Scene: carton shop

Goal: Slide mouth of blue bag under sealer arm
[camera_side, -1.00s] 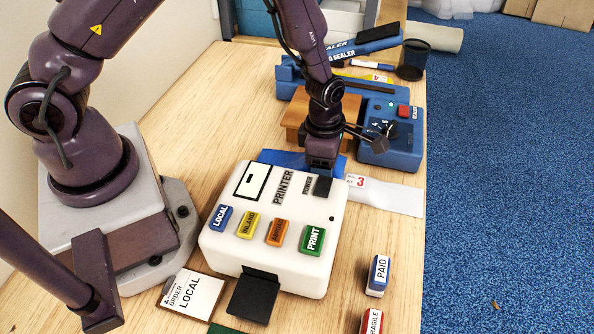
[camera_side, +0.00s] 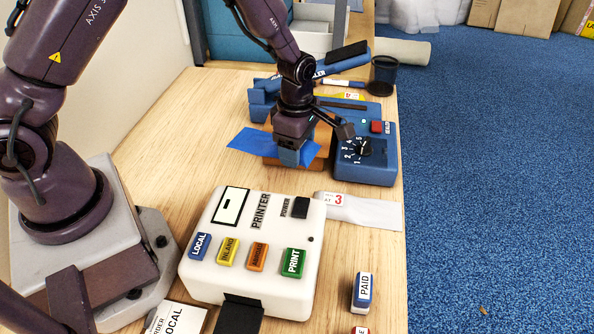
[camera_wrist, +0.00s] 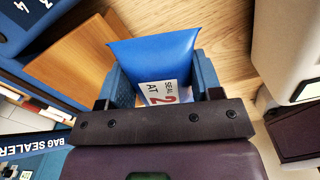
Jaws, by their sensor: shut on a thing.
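The blue bag (camera_side: 252,141) is held by my gripper (camera_side: 293,156) above the wooden block in front of the bag sealer. In the wrist view the blue bag (camera_wrist: 152,52) lies between the two fingers of my gripper (camera_wrist: 163,84), which is shut on it. A white label on it reads "SEAL AT 2". The blue sealer (camera_side: 350,172) stands just behind and right of my gripper. Its blue arm (camera_side: 343,64) with a black grip is raised. My gripper and wrist hide part of the bag and the sealer's front, so I cannot tell where the bag's mouth lies.
The wooden block (camera_side: 322,150) adjoins the sealer; it also shows in the wrist view (camera_wrist: 72,62). The sealer has a numbered dial (camera_side: 364,148) and a red button (camera_side: 376,127). A white printer (camera_side: 222,272) and a pale bag labelled 3 (camera_side: 375,213) are nearer. A black cup (camera_side: 384,76) stands behind.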

